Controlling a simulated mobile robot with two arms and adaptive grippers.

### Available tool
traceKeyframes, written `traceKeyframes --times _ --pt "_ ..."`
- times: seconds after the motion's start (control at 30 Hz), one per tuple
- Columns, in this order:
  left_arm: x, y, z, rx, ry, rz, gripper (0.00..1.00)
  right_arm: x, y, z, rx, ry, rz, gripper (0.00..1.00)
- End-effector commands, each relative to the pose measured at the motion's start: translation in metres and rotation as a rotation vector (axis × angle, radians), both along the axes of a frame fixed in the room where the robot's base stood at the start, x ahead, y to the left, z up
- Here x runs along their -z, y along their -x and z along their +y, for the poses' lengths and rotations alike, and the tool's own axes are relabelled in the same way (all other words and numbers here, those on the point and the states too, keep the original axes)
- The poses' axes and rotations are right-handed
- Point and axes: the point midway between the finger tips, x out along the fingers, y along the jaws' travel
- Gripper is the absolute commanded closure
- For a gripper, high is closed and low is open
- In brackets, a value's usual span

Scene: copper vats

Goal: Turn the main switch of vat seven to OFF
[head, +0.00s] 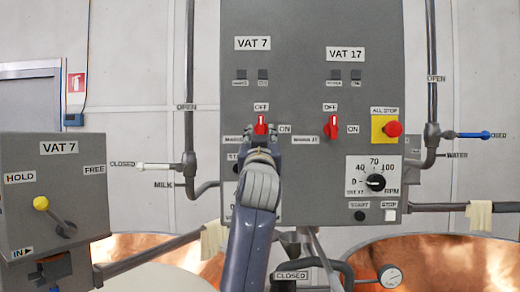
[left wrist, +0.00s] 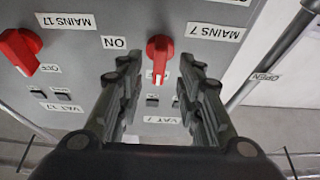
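The vat seven main switch (head: 261,124) is a red knob on the grey panel, below the VAT 7 plate (head: 253,43). OFF is above it and ON to its right. Its handle stands upright, toward OFF. In the left wrist view, which is upside down, the red knob (left wrist: 159,52) points down over the OFF label. My left gripper (head: 260,136) is in front of the switch; in the wrist view its open fingers (left wrist: 158,68) flank the knob with a gap each side. Whether the tips reach past it I cannot tell. My right gripper is not in view.
The red vat 17 switch (head: 332,124) is to the right, then the red stop button (head: 393,129) on yellow. A speed dial (head: 376,182) is lower right. A box with a yellow-knobbed lever (head: 41,203) stands at left. Copper vats (head: 430,262) are below.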

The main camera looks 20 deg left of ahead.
Motion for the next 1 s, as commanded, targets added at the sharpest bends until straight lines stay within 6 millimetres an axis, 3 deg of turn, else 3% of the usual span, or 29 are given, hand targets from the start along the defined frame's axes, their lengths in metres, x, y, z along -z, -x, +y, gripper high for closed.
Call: traceKeyframes --times 0.4,0.6,1.0 --pt "0.024 0.057 -0.017 0.002 0.001 -0.002 0.67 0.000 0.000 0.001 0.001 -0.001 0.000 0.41" --pt "0.028 0.067 -0.019 0.000 0.000 -0.002 0.67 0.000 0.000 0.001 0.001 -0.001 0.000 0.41" --pt "0.029 0.067 -0.020 0.000 0.000 -0.002 0.67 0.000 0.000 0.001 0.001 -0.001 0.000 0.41"
